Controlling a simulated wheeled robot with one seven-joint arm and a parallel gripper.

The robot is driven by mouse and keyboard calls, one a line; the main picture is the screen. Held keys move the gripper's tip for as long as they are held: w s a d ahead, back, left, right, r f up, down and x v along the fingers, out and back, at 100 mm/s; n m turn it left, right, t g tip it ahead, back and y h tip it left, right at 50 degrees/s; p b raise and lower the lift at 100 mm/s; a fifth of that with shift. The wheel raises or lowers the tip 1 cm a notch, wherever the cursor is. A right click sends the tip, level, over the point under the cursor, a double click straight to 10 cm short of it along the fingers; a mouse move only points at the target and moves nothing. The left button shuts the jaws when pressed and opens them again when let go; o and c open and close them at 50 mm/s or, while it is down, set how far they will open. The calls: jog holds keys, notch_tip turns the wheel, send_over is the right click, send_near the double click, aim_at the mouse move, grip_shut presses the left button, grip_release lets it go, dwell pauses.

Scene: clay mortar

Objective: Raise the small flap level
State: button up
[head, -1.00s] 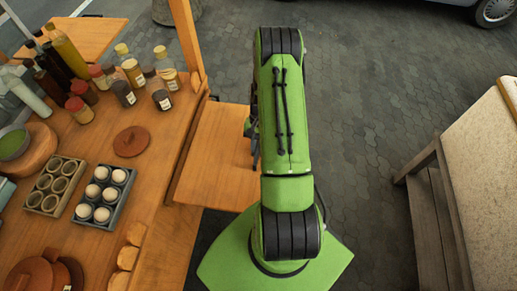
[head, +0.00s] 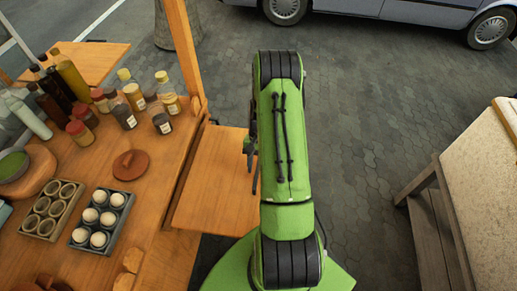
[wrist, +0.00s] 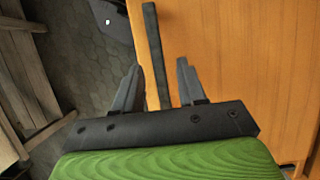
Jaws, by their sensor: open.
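The small flap (head: 212,190) is a plain orange-brown wooden board on the right side of the wooden cart, below its counter top. It seems to slope down away from the cart, though its exact angle is hard to tell. In the wrist view the flap (wrist: 235,65) fills the right side, with a dark bar (wrist: 151,45) along its edge. My gripper (wrist: 160,85) is open, with one finger on each side of the bar in the picture. Contact cannot be told. In the head view my arm partly hides the gripper and the flap's right edge.
The cart's counter (head: 150,205) holds bottles, jars, an egg tray (head: 102,222), a tray of empty cups (head: 52,210) and a round lid (head: 130,165). A wooden post (head: 182,50) rises at its corner. A pale-topped table (head: 485,185) stands right. Paving between is clear.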

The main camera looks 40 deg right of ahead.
jog(key=v, duration=1.3)
jog(key=shift+p, duration=0.35)
jog(key=shift+s+r, duration=0.1)
jog(key=shift+s, duration=0.05)
jog(key=s+a+r+n+t+h, duration=0.25)
jog(key=a+r+n+h, duration=0.2)
jog(key=a+r, duration=1.15)
jog(key=s+a+r+n+t, duration=0.5)
jog(key=s+a, duration=0.3)
jog(key=s, duration=0.3)
jog(key=shift+s+a+n+t+y, duration=0.35)
jog(key=shift+s+n+t, duration=0.1)
jog(key=shift+n, duration=0.2)
